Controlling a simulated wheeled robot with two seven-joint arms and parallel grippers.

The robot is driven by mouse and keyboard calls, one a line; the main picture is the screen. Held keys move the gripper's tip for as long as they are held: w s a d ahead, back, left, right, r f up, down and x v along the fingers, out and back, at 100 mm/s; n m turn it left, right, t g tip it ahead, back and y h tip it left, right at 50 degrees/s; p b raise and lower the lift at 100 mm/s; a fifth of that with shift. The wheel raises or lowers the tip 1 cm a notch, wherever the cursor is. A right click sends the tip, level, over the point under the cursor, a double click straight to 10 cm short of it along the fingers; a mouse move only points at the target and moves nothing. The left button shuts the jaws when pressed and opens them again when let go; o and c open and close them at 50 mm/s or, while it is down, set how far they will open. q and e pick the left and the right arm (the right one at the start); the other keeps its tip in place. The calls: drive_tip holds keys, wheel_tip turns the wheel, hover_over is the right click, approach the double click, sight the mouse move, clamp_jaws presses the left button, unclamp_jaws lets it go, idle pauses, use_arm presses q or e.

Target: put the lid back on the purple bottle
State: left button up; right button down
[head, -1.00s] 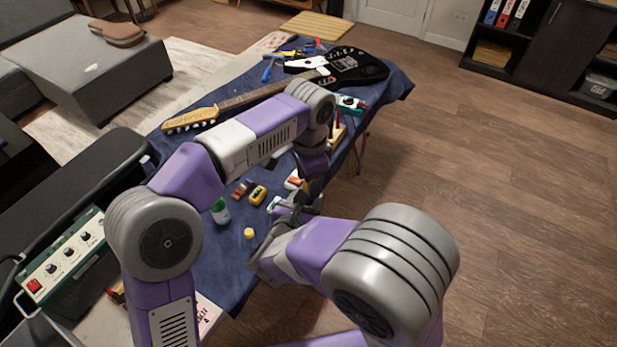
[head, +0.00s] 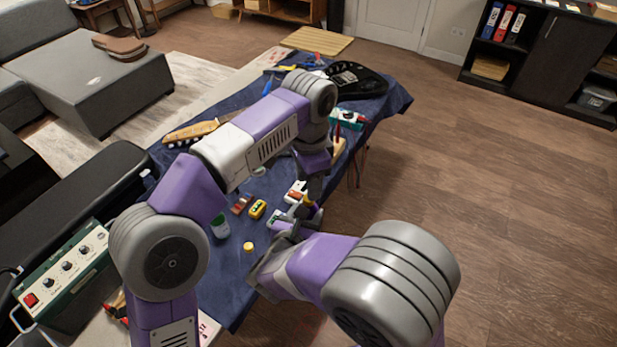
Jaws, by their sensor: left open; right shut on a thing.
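I cannot make out the purple bottle as a separate thing in the head view. My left gripper (head: 312,191) is open, pointing down over the right side of the blue-covered table. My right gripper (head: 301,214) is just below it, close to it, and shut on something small. The held thing is mostly hidden by the jaws and wrist, so I cannot tell its shape. A small yellow round cap (head: 248,246) lies on the cloth left of my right wrist. I cannot tell if it belongs to a bottle.
The table's blue cloth (head: 236,285) is bare toward the near edge. A yellow item (head: 257,209) and a red-brown block (head: 241,205) lie left of the grippers. A guitar (head: 356,81) lies at the far end, partly behind my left arm. A green amplifier (head: 62,272) stands at left.

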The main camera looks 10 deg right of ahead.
use_arm(q)
drive_tip(key=n, duration=0.1)
drive_tip(key=r+n, duration=0.1)
drive_tip(key=n, duration=0.1)
drive_tip(key=shift+d+r, duration=0.1)
drive_tip(key=shift+r, duration=0.15)
drive_tip(key=r+n, duration=0.1)
drive_tip(key=n, duration=0.3)
drive_tip(key=shift+r, duration=0.4)
drive_tip(key=shift+f, duration=4)
clamp_jaws()
